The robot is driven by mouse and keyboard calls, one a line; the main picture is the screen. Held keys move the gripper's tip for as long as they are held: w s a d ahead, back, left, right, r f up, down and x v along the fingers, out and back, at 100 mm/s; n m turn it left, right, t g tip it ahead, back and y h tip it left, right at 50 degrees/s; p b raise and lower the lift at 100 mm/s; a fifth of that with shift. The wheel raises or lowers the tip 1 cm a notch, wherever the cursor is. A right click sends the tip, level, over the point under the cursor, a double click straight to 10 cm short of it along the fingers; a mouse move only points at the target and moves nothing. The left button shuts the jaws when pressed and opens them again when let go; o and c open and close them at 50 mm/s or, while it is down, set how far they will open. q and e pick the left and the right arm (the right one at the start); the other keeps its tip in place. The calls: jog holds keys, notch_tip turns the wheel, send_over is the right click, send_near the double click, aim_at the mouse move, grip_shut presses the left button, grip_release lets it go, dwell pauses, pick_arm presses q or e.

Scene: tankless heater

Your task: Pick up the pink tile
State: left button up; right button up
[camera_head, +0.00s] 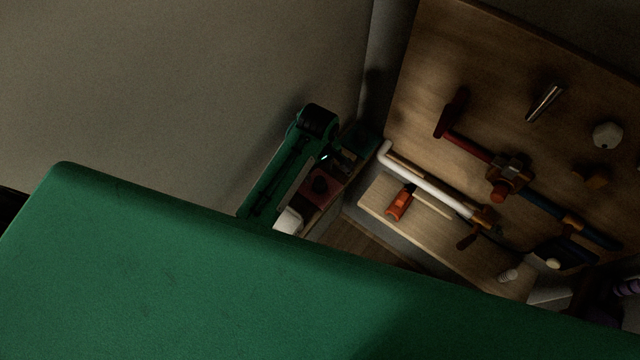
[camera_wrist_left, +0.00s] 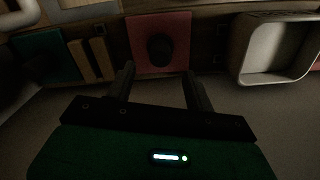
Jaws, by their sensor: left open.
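The pink tile (camera_wrist_left: 140,28) lies at the top middle of the left wrist view, with a dark round knob (camera_wrist_left: 160,48) on it. In the head view the pink tile (camera_head: 326,197) shows small and dim beside my green left arm. My left gripper (camera_wrist_left: 160,76) is open, its two fingers pointing towards the tile with the knob between them in the picture. The fingers look empty; whether they touch the tile I cannot tell. In the head view the left gripper (camera_head: 343,162) is dark and hard to make out. My right gripper is not in view.
A teal tile (camera_wrist_left: 45,55) and wooden blocks (camera_wrist_left: 92,60) lie left of the pink tile; a pale tray (camera_wrist_left: 248,50) stands right. In the head view, a tool board (camera_head: 430,70) and a wooden shelf (camera_head: 375,199) with an orange-handled tool (camera_head: 399,204) stand right.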

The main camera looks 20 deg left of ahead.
aim_at(319, 179)
pick_arm(q)
jog(key=shift+f, duration=0.3)
jog(key=shift+s+d+f+p, duration=0.1)
jog(key=shift+s+f+p, duration=0.05)
jog(key=shift+f+p, duration=0.35)
notch_tip(319, 179, down, 3)
jog(key=shift+d+f+p, duration=0.1)
jog(key=shift+p, duration=0.7)
jog(key=shift+f, duration=0.55)
grip_shut()
